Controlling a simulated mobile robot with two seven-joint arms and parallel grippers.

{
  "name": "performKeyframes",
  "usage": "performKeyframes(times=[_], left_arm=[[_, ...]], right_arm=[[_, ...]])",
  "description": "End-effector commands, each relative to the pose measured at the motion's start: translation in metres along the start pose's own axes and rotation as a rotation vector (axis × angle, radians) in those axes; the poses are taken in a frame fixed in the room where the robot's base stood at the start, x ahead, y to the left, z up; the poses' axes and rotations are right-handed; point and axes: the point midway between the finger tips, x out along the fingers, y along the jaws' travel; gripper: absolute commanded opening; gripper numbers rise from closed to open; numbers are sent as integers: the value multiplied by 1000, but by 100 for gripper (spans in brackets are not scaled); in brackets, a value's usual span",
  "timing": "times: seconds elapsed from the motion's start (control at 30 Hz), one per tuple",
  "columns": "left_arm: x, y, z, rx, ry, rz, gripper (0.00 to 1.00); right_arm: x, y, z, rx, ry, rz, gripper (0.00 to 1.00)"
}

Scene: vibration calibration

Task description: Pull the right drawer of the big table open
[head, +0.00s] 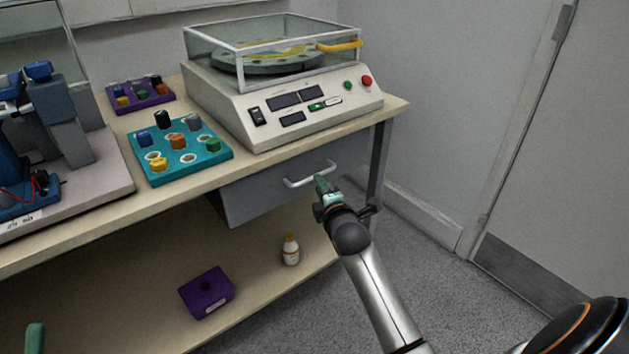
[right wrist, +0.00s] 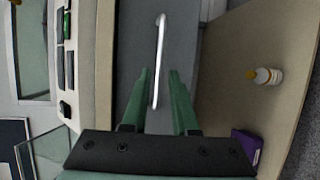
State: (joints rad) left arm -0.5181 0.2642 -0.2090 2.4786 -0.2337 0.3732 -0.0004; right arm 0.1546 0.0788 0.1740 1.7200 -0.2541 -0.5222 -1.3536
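The right drawer (head: 262,191) of the big table (head: 75,225) is grey and sits under the tabletop, below the white machine. It looks shut. Its pale bar handle (head: 297,183) is on the front, and the handle also shows in the right wrist view (right wrist: 160,45). My right gripper (head: 322,184) is at the right end of the handle. In the right wrist view its green fingers (right wrist: 160,72) are apart, with the handle in line with the gap between them; I see no contact. A green fingertip of my left gripper (head: 35,338) shows at the bottom left; the rest is hidden.
A white machine (head: 262,118) with a glass cover, a teal tray (head: 183,172) and a purple tray (head: 140,97) stand on the tabletop. A white bottle (head: 290,251) and a purple box (head: 207,292) are on the lower shelf. The floor at right is clear up to the door.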

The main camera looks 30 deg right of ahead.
Motion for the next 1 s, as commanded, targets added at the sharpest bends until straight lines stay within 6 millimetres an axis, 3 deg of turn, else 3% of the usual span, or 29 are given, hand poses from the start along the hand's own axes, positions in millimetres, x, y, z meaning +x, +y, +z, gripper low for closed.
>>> performKeyframes(times=[0.07,0.33,0.77,1.0], left_arm=[[0,1,-16,21,70,6,50],[-8,6,-18,14,114,13,50],[-9,6,-16,5,110,12,50],[-9,6,-16,5,110,13,50]], right_arm=[[10,-1,0,0,-1,1,27],[48,-1,0,1,-1,1,27],[57,0,0,1,0,0,27],[57,0,0,0,0,0,4]])
